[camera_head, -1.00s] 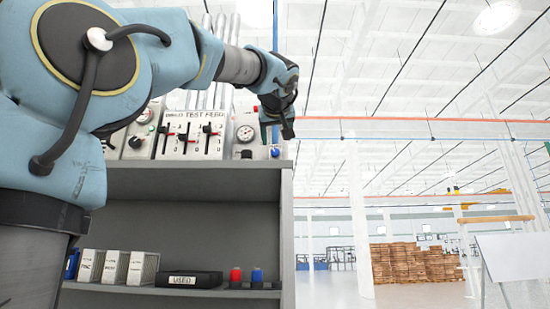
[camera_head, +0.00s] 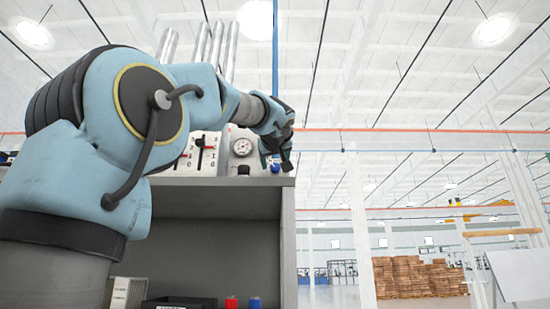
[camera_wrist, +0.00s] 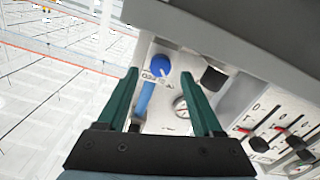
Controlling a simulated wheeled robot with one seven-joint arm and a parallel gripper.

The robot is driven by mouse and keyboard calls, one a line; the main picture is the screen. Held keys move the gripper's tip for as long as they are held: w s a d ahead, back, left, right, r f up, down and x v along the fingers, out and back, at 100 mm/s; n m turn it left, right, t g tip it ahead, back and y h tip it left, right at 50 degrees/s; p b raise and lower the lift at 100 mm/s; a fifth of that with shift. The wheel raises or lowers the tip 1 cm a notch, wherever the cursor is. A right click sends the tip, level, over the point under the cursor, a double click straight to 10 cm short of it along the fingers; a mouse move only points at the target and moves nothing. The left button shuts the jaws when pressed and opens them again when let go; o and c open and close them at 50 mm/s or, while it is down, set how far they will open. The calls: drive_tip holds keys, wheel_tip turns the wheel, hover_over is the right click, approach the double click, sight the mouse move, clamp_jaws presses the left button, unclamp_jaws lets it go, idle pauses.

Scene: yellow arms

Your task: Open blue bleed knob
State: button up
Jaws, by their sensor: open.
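The blue bleed knob (camera_wrist: 159,65) shows in the wrist view on a light panel, above and between my two green fingertips. My gripper (camera_wrist: 165,75) is open with nothing between its fingers. In the head view my gripper (camera_head: 275,150) points down in front of the right end of the panel, and the blue knob (camera_head: 275,168) shows just below it. I cannot tell whether a finger touches the knob. A blue pipe (camera_wrist: 145,98) runs from near the knob between the fingers. The lettering by the knob is only partly readable.
A black knob (camera_wrist: 213,78) and a round gauge (camera_wrist: 181,107) sit close to the blue knob. Slider switches (camera_wrist: 278,138) lie further right in the wrist view. The grey shelf unit (camera_head: 288,240) stands below the panel. Open space lies to its right.

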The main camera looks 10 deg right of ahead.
sight(275, 169)
drive_tip(key=shift+w+d+p, duration=0.2)
drive_tip(key=shift+w+p, duration=0.2)
drive_tip(key=shift+w, duration=0.85)
clamp_jaws()
